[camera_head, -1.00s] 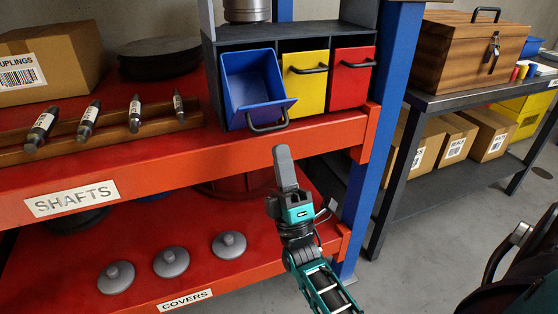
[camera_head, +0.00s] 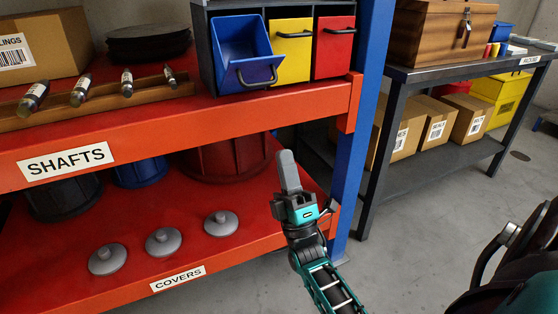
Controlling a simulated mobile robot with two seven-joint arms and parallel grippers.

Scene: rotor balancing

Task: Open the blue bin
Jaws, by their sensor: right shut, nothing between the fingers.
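The blue bin (camera_head: 240,50) sits at the left of a dark three-bin cabinet on the upper red shelf. Its front is tilted out toward me, its top is open, and its dark handle (camera_head: 257,78) hangs at the front. The inside that shows looks empty. My right gripper (camera_head: 288,170) is shut and empty, in front of the shelf edge, below and to the right of the blue bin and apart from it. My left gripper is not in view.
The yellow bin (camera_head: 291,49) and red bin (camera_head: 333,47) beside it are closed. Shafts (camera_head: 80,90) lie in a wooden rack at left. Grey covers (camera_head: 163,242) sit on the lower shelf. A blue post (camera_head: 350,150) stands right of my gripper; a dark bench with boxes is beyond.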

